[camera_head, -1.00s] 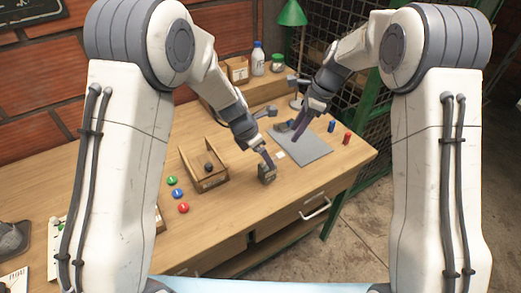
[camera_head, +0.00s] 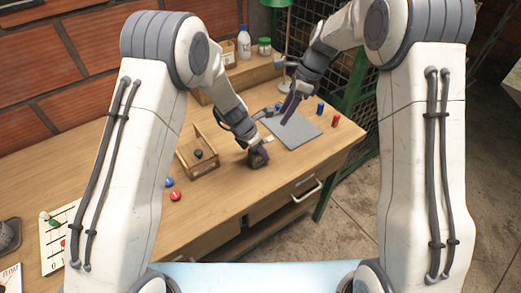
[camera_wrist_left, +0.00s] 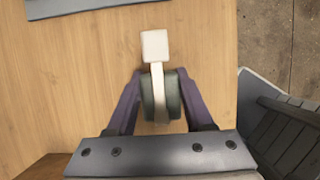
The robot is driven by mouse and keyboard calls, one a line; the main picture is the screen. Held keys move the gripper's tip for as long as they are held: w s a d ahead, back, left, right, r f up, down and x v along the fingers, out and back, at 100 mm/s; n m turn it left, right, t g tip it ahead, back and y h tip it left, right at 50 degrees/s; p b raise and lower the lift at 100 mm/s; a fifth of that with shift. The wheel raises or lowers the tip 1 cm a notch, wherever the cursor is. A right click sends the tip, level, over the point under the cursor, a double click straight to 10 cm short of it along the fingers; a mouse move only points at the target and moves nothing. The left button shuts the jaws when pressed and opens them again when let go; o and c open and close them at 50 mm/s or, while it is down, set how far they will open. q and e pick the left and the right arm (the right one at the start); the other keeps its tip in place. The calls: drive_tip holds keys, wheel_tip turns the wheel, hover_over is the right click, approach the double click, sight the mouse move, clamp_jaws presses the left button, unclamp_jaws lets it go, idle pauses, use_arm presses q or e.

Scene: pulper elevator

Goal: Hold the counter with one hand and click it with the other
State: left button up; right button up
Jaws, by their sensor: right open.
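The counter (camera_head: 258,160), a small dark grey-green block, stands on the wooden table in the head view. My left gripper (camera_head: 254,149) reaches down to it from behind. In the left wrist view the counter (camera_wrist_left: 174,107) lies between the purple fingers of my left gripper (camera_wrist_left: 158,82), which press against both its sides. My right gripper (camera_head: 288,112) is open and empty, above the grey mat and apart from the counter.
The grey mat (camera_head: 300,133) lies behind and right of the counter. A wooden tray (camera_head: 203,168) with a dark ball is to the left, with red and blue buttons (camera_head: 174,196) nearby. Blue and red cylinders (camera_head: 335,121) stand at the right. The table front is clear.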

use_arm(q)
clamp_jaws()
use_arm(e)
clamp_jaws()
idle(1.2)
